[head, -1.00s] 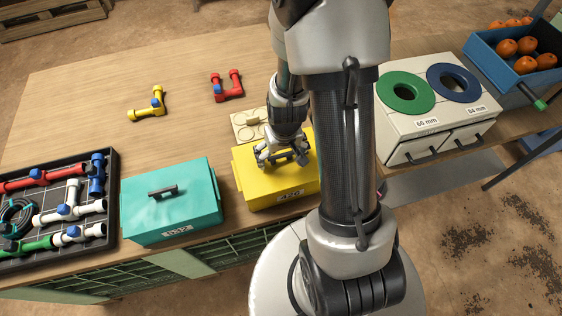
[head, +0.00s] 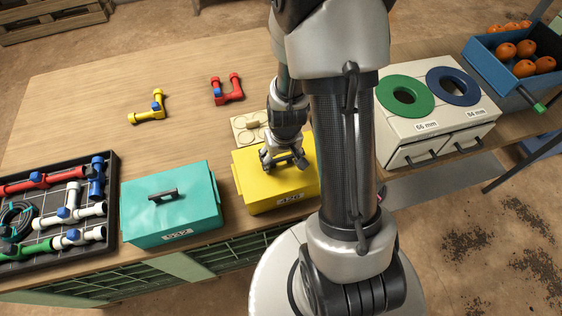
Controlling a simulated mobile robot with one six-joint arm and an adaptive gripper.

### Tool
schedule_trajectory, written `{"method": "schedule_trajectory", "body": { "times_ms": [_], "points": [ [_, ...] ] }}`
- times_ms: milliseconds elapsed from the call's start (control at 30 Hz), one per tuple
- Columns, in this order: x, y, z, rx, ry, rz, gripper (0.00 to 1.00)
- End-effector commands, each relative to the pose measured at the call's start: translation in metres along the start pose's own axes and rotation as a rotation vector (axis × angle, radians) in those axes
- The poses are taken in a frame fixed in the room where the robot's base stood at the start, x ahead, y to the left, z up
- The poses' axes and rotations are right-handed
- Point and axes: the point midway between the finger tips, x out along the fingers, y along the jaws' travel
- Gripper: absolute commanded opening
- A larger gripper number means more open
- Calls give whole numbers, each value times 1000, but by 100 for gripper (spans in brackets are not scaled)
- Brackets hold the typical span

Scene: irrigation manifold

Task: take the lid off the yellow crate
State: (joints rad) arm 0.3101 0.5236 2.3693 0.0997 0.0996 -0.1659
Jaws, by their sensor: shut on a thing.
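The yellow crate (head: 268,208) stands near the front edge of the table, with a number label on its front that I cannot read clearly. Its yellow lid (head: 249,177) is on top. My gripper (head: 287,166) is over the middle of the lid and shut on the lid's handle, which the fingers hide. My arm covers the right end of the crate. I cannot tell whether the lid is lifted off the rim.
A teal crate (head: 172,212) with a dark-handled lid stands to the left. Left of it is a black tray (head: 115,200) of pipe fittings. A white box (head: 443,122) with green and blue rings is right. The table's middle and back left are mostly clear around yellow (head: 150,112) and red (head: 228,95) pipe pieces.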

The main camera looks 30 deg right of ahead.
Motion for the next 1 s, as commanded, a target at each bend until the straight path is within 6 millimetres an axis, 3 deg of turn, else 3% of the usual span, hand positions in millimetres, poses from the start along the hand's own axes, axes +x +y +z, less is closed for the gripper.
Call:
{"method": "schedule_trajectory", "body": {
  "times_ms": [167,367,800,1000],
  "points": [
    [-5,0,-1,0,1,0,40],
    [-29,0,-5,0,4,0,40],
    [-148,0,-24,0,7,1,40],
    [-183,0,-29,0,5,0,40]
  ]
}}
